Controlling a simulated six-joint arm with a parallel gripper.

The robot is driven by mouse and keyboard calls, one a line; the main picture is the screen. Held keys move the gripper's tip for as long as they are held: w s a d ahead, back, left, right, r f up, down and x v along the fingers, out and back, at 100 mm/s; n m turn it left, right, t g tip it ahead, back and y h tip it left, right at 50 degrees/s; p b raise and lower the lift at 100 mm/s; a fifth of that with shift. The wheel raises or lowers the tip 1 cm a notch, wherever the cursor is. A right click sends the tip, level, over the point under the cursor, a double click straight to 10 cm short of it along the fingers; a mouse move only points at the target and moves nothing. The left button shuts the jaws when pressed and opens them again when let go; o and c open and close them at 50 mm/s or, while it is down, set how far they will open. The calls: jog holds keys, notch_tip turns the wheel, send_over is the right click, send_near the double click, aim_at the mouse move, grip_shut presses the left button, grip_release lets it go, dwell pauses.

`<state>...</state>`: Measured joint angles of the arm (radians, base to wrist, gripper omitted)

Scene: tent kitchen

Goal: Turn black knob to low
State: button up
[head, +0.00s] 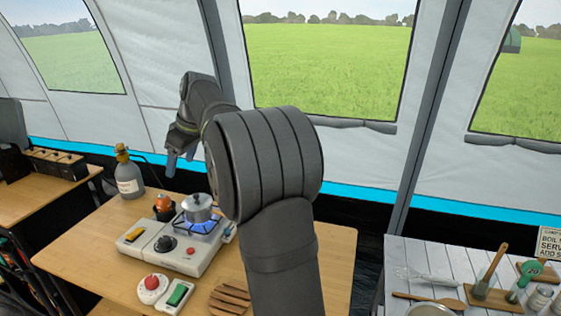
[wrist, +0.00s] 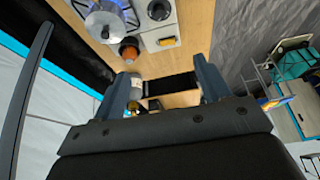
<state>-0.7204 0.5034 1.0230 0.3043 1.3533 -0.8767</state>
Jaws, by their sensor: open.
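The black knob (head: 165,244) sits on the front panel of a white camp stove (head: 206,262), between a yellow switch and the burner side. It also shows at the top edge of the wrist view (wrist: 158,10). I cannot read its setting. The burner is lit with blue flames under a lidded metal pot (head: 198,208). My gripper (head: 180,158) is high behind the stove, apart from the knob. In the wrist view my gripper (wrist: 163,84) has its two fingers wide apart, with nothing held between them.
An orange-topped burner or jar (head: 163,205) and a grey bottle (head: 128,172) stand behind the stove. A red-knobbed dial (head: 152,285), a green switch (head: 179,294) and a slatted wooden trivet (head: 230,297) lie in front. Another table with utensils is at right.

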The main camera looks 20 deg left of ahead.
jog(key=shift+c, duration=0.7)
jog(key=m+t+h, duration=0.1)
jog(key=m+t, duration=0.2)
jog(key=m, duration=0.8)
send_near(164, 239)
jog(key=x, duration=0.9)
jog(key=shift+w, duration=0.1)
jog(key=shift+r, duration=0.1)
jog(key=c, duration=1)
